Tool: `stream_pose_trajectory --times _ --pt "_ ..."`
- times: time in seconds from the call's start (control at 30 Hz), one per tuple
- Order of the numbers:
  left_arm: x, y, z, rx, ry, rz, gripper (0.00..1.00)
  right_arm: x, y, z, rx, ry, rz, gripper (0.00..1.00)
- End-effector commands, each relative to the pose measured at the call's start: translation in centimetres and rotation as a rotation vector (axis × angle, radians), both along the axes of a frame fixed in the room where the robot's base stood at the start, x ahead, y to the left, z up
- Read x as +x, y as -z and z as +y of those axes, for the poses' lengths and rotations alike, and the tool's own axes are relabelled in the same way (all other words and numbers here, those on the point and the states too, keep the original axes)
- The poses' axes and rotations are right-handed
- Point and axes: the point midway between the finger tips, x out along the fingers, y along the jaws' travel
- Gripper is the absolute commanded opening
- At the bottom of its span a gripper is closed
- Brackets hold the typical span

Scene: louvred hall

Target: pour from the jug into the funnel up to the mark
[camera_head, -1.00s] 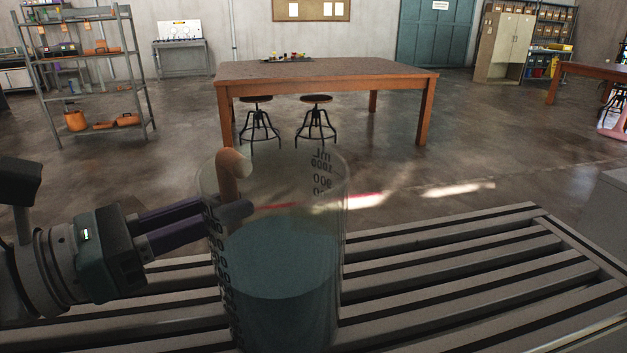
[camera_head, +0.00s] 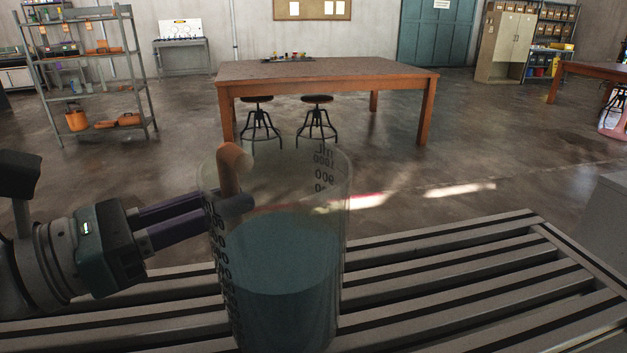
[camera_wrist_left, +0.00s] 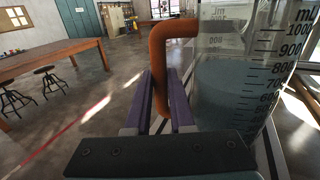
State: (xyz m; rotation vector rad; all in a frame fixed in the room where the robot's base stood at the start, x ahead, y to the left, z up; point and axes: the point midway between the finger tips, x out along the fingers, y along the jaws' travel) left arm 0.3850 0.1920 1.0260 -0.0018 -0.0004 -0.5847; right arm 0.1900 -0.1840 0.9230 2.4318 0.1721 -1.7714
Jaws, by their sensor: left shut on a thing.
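The jug (camera_head: 290,305) is a tall clear graduated vessel with dark mL marks and an orange handle (camera_head: 230,172). It is part full of blue-grey liquid (camera_head: 285,250) and stands nearly upright in the head view. Its base is cut off by the lower edge, so I cannot tell whether it touches the slats. My left gripper (camera_head: 238,205) comes in from the left and is shut on the handle. The wrist view also shows the jug (camera_wrist_left: 235,30), the handle (camera_wrist_left: 158,65) and the gripper fingers (camera_wrist_left: 160,108). No funnel is visible. My right gripper is not in view.
A slatted bench top (camera_head: 450,265) lies under and right of the jug, with its visible right part bare. Beyond is open concrete floor, then a wooden table (camera_head: 320,72) with two stools (camera_head: 317,120). A metal shelf (camera_head: 90,90) stands at far left.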

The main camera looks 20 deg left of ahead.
Motion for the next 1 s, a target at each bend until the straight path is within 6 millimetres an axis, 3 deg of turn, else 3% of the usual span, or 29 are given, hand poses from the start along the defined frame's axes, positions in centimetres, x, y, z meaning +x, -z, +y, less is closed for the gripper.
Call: stream_pose_trajectory --times 0.03,0.2,0.53,0.67,0.77,1.0 --pt "0.0 -1.0 0.0 -0.004 0.001 -0.003 0.00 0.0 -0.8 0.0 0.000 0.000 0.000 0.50" --pt "0.0 -2.1 0.0 -0.003 0.001 -0.003 0.00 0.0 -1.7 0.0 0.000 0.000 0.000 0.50" --pt "0.0 -2.1 0.0 -0.004 0.001 -0.002 0.00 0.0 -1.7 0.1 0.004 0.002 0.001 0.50" --pt "0.0 -3.1 0.0 -0.003 0.003 -0.003 0.00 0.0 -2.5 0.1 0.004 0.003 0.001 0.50" --pt "-0.1 -4.9 -0.1 -0.004 0.009 -0.004 0.00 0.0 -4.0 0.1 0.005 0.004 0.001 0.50" --pt "-0.4 -11.6 -0.3 -0.003 0.035 -0.003 0.00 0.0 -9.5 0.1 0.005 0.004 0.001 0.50"
